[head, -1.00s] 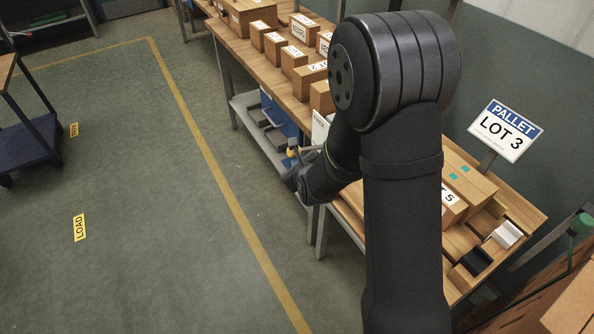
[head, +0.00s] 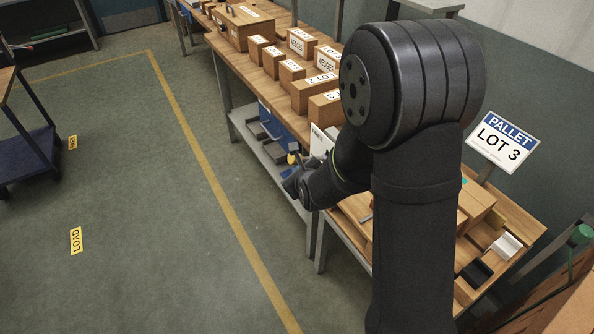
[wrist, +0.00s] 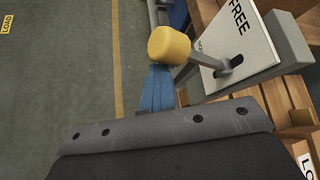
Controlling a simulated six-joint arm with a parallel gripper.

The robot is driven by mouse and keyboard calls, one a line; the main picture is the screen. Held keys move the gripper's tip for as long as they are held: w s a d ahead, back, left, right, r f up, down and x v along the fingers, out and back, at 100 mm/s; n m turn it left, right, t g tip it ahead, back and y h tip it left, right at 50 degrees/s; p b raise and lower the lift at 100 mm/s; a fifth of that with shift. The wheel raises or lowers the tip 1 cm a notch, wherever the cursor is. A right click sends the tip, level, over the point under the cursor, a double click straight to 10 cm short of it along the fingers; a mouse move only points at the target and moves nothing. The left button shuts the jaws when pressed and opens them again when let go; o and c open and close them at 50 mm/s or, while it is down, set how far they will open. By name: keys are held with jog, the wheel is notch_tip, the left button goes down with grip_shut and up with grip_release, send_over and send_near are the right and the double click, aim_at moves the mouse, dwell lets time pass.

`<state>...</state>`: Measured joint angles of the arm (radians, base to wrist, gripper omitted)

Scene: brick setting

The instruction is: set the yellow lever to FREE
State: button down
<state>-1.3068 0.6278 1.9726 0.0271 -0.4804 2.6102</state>
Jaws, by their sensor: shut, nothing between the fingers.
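The yellow lever's round knob (wrist: 170,46) sits near the top middle of the wrist view, on a grey shaft. The shaft runs right into a dark slot in a white plate (wrist: 236,48). FREE is printed at the plate's upper end; lettering near the knob is mostly hidden. The shaft stands at the slot's lower end, away from FREE. My gripper's blue fingers (wrist: 159,84) are shut and empty, just below the knob in the picture; I cannot tell whether they touch it. In the head view the knob (head: 292,159) shows small beside my wrist, with the white plate (head: 321,143) partly hidden.
Wooden benches carry several labelled boxes (head: 316,92) behind the lever. A PALLET LOT 3 sign (head: 503,141) stands at the right. Open floor (head: 130,200) lies to the left, with a yellow line and a blue cart (head: 30,155).

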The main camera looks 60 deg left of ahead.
jog(key=shift+w+a+r, duration=0.2)
jog(key=shift+a+r, duration=0.1)
jog(key=shift+r, duration=0.25)
notch_tip(320, 180, down, 4)
jog(key=s+d, duration=0.2)
jog(key=w+d+r, duration=0.2)
jog(key=d+r, duration=0.2)
jog(key=d, duration=0.4)
jog(key=shift+w+r, duration=0.2)
jog(key=shift+r, duration=0.05)
jog(key=a+f, duration=0.9)
jog(key=shift+s+a+f, duration=0.3)
jog(key=shift+s+f, duration=0.1)
jog(key=shift+r, duration=0.1)
